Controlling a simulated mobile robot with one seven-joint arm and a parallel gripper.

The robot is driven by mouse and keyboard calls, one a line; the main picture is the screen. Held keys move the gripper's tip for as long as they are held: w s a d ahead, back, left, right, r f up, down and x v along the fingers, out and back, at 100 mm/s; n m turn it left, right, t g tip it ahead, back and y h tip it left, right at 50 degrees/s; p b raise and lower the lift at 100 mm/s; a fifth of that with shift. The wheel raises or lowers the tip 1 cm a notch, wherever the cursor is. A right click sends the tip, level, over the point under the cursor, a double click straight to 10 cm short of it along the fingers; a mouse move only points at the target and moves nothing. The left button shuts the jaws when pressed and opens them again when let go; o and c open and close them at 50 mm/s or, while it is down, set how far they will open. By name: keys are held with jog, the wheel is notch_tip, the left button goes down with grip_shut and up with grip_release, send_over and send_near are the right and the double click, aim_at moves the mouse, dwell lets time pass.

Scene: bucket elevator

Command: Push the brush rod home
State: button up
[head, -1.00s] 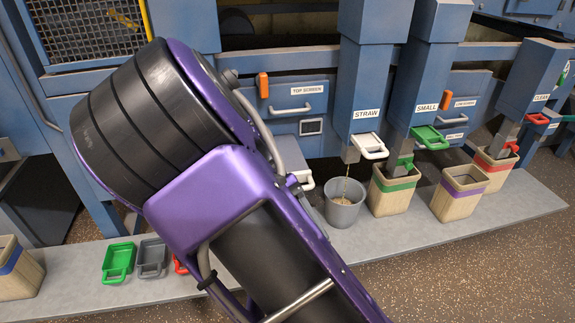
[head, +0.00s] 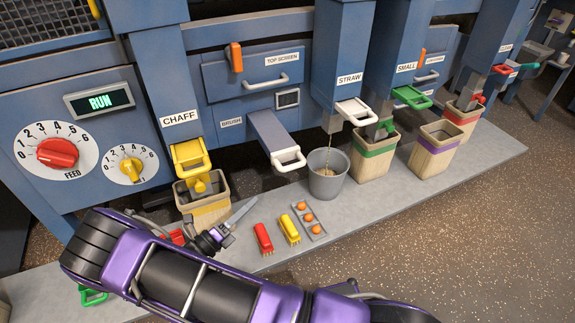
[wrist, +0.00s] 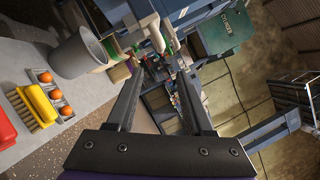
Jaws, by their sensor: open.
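I cannot make out the brush rod in the wrist view.
A grey bucket (head: 328,185) stands right of the handle. A yellow-banded bin (head: 205,214) under the CHAFF chute stands left. A red brush (head: 263,238), a yellow brush (head: 289,229) and a tray with orange balls (head: 318,235) lie on the ledge (head: 400,205).

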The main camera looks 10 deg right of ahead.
aim_at(293, 166)
jog(key=x, duration=1.7)
jog(key=shift+d, duration=0.1)
grip_shut()
dwell(0.7)
